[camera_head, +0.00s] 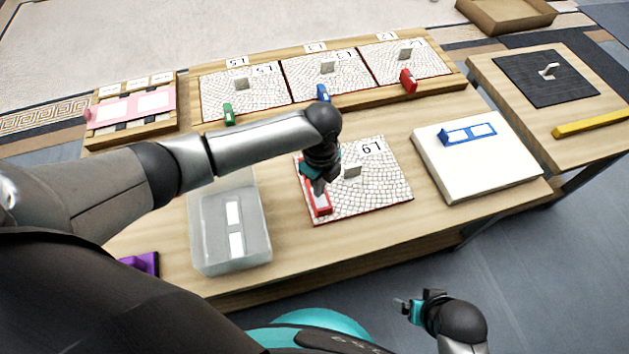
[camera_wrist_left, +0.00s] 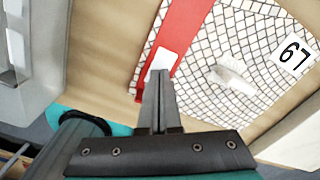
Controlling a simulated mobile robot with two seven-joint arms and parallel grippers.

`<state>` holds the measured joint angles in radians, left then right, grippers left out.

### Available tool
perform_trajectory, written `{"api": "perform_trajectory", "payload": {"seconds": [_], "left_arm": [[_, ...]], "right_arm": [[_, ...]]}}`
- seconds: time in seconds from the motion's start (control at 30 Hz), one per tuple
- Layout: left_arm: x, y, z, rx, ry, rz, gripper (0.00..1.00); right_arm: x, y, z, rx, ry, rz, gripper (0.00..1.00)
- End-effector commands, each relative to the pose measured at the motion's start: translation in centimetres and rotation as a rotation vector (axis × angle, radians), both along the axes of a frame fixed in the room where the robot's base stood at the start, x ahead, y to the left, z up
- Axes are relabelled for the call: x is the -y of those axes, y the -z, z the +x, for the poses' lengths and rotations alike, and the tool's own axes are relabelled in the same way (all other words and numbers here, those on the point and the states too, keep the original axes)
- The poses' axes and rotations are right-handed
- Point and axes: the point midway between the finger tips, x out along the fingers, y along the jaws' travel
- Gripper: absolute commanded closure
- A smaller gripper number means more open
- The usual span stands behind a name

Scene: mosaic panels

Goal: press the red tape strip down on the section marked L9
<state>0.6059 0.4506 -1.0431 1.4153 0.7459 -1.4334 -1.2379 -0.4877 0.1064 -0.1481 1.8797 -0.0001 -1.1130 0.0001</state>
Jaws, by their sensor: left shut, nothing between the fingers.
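The L9 section (camera_head: 385,185) is a white mosaic panel with a raised pale knob (camera_head: 352,171), lying on the table. The red tape strip (camera_head: 321,207) lies along its left edge; a white patch shows on it. In the left wrist view the strip (camera_wrist_left: 187,30) runs beside the mosaic and the L9 label (camera_wrist_left: 293,54). My left gripper (camera_head: 319,187) is shut and empty, its tips (camera_wrist_left: 159,75) at the white patch and hiding part of it. I cannot tell whether they touch. My right gripper (camera_head: 401,303) is off the table's front edge; its jaw state is unclear.
A grey translucent bin (camera_head: 260,257) stands left of the panel. A white board (camera_head: 475,175) with a blue frame piece (camera_head: 468,132) lies to the right. A wooden rack (camera_head: 437,85) with several mosaic sections stands behind. A purple piece (camera_head: 143,262) lies at the front left.

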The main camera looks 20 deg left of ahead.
Motion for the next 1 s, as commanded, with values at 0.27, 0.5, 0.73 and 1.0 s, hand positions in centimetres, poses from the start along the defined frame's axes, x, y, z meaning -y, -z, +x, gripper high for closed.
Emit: {"api": "perform_trajectory", "payload": {"seconds": [0.27,0.5,0.73,1.0], "left_arm": [[0.0,0.2,0.0,0.000,0.000,0.000,1.00],[0.0,0.7,0.0,0.000,0.000,0.000,1.00],[0.0,1.2,0.0,-0.001,0.000,0.000,1.00],[0.0,1.7,0.0,-0.001,0.000,0.000,1.00]], "right_arm": [[0.1,0.1,0.1,0.002,0.001,-0.003,0.10],[0.1,0.4,0.1,0.001,0.000,-0.001,0.10],[0.0,0.7,0.0,0.001,0.000,-0.001,0.10],[0.0,1.0,0.0,0.001,0.000,0.000,0.10]]}}
